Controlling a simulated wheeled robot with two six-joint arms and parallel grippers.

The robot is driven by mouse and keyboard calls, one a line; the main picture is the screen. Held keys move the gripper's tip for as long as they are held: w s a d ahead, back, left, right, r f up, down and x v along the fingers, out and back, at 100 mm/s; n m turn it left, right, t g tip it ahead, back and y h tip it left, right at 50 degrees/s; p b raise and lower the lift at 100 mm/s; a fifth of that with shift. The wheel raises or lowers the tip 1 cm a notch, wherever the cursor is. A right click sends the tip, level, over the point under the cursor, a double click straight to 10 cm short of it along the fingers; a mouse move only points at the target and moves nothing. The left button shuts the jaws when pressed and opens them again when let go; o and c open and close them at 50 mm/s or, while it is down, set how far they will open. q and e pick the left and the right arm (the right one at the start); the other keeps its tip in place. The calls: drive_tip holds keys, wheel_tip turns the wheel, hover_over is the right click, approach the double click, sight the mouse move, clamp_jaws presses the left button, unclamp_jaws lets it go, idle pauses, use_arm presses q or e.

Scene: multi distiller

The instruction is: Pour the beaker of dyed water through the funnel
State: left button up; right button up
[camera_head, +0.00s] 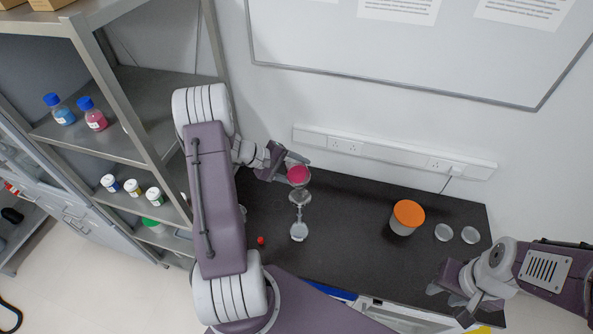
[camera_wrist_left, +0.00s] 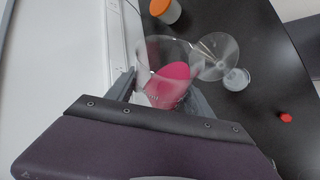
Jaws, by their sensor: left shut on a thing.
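My left gripper (camera_head: 283,167) is shut on a clear beaker of pink liquid (camera_head: 298,175), held above the table near the wall. The beaker fills the middle of the left wrist view (camera_wrist_left: 167,80), with the pink surface slanting inside it. A clear funnel (camera_head: 300,197) is just below the beaker in the head view, its mouth beside the beaker's rim in the left wrist view (camera_wrist_left: 215,57). A small clear vessel (camera_head: 299,231) stands below the funnel and looks empty of pink. My right gripper (camera_head: 448,303) is open and empty at the table's front right.
An orange-lidded jar (camera_head: 407,217) and two clear discs (camera_head: 456,234) are on the right of the black table (camera_head: 350,255). A small red object (camera_head: 261,240) lies at left. Shelves with bottles (camera_head: 93,115) stand left; a socket strip (camera_head: 390,151) runs along the wall.

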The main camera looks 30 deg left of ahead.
use_arm(q)
drive_tip(key=shift+b, duration=0.9)
drive_tip(key=shift+r, duration=0.25)
drive_tip(key=shift+m+t+y+b, duration=0.3)
drive_tip(key=shift+b, duration=1)
drive_tip(key=shift+d+r, duration=0.1)
drive_tip(key=shift+r, duration=0.1)
